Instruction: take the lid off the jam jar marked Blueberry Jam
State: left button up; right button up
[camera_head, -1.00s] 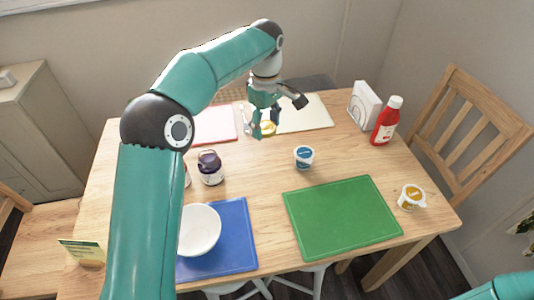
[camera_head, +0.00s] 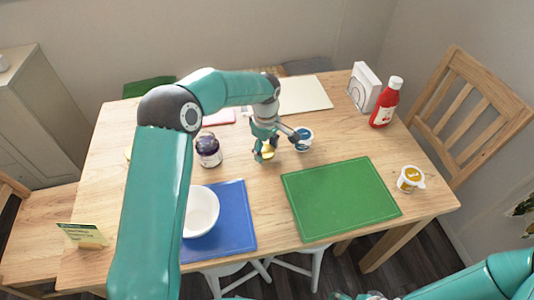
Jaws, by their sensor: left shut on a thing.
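A dark purple jam jar (camera_head: 208,150) stands upright on the table, left of centre, with a dark top; its label is too small to read. My left gripper (camera_head: 266,152) is shut on a small yellow thing (camera_head: 267,153), to the right of the jar and apart from it. I cannot tell exactly what this yellow thing is. My right arm (camera_head: 470,280) comes in at the bottom right; its gripper (camera_head: 362,296) is mostly cut off by the bottom edge.
A blue board (camera_head: 236,226) bears a white bowl (camera_head: 201,211). A green board (camera_head: 340,200) lies to its right.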

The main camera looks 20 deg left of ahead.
pick_arm(q)
jog(key=shift+f, duration=1.1)
jog(key=shift+f, duration=0.15)
jog(key=o, duration=1.3)
